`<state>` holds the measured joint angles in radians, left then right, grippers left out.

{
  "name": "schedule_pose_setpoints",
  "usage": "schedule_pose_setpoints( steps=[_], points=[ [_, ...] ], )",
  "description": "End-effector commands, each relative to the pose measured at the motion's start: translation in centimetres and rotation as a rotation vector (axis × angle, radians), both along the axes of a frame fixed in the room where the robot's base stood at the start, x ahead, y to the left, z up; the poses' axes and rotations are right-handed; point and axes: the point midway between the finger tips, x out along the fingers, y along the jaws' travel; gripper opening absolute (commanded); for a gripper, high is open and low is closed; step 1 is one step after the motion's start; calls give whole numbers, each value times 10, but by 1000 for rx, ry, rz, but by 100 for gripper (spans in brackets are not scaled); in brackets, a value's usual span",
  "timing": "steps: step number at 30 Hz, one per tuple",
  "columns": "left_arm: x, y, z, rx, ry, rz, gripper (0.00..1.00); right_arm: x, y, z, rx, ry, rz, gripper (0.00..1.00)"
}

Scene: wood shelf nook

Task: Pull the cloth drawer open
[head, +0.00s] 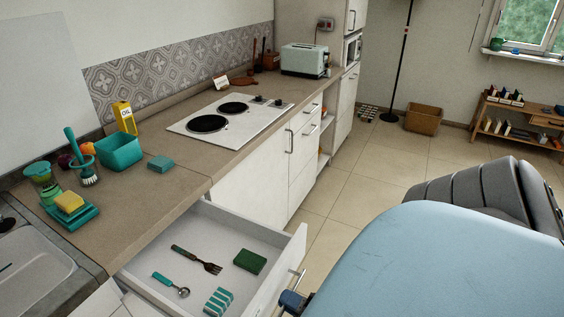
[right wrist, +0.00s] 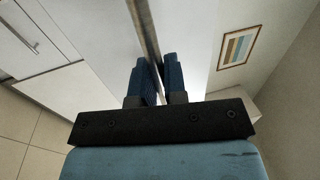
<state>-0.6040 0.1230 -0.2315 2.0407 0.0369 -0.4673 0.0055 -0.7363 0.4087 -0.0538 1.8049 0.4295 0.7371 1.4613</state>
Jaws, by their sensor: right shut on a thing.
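The drawer (head: 280,262) under the counter stands pulled out, showing its pale inside. In it lie a folded teal-and-white striped cloth (head: 219,301), a green sponge-like block (head: 250,261), a dark-handled fork (head: 197,260) and a small teal-handled scoop (head: 171,285). My right gripper (head: 291,303) is at the drawer's front, shut on its metal handle (head: 298,283). In the right wrist view, the blue fingers (right wrist: 158,82) close on either side of the bar (right wrist: 145,35). My left gripper is in neither view.
The counter (head: 150,200) holds a sink (head: 35,275), a teal bin (head: 119,152), a yellow oil box (head: 124,117), a cooktop (head: 230,115) and a toaster (head: 305,60). Open tiled floor (head: 360,190) lies to the right of the cabinets. A basket (head: 423,119) stands at the back.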

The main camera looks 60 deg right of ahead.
Motion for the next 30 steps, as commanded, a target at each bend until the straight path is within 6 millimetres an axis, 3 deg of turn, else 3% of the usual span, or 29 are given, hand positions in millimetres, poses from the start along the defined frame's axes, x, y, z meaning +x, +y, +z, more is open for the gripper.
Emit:
schedule_pose_setpoints(
  steps=[8,9,12,23,30],
  points=[
    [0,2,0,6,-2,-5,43,0,0,0,-1,-1,1,0],
    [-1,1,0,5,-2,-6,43,0,0,0,-1,-1,1,17],
    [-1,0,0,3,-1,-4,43,0,0,0,-1,-1,1,36],
    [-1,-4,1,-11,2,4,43,-5,0,-2,0,2,1,36],
    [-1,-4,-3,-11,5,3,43,-48,-4,-11,-1,5,1,36]
  ],
)
